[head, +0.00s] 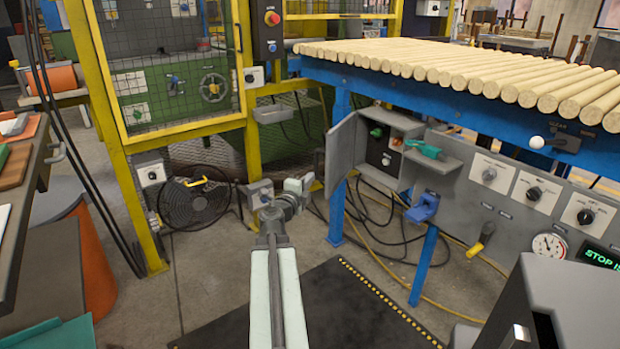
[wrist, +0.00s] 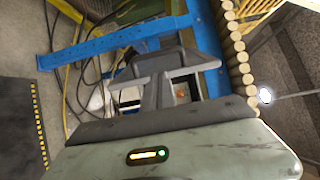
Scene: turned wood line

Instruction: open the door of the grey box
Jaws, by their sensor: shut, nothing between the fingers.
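The grey box (head: 408,124) is fixed under the blue-framed table, at its left end. Its door (head: 341,154) stands open, swung out at the box's left side. Inside, a dark panel (head: 377,154) with a green knob (head: 376,133) and a small red part is visible. My gripper (head: 302,183) is shut and empty, to the left of the door's free edge in the head view, with a small gap in the picture. The depth between them is unclear. In the wrist view my gripper (wrist: 168,72) shows shut, partly covering what lies beyond it.
Pale wooden rods (head: 450,65) lie on the blue table. A teal tool (head: 425,149) sits right of the box, above a blue holder (head: 423,208). Cables hang below. The black mat (head: 330,310) is clear.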

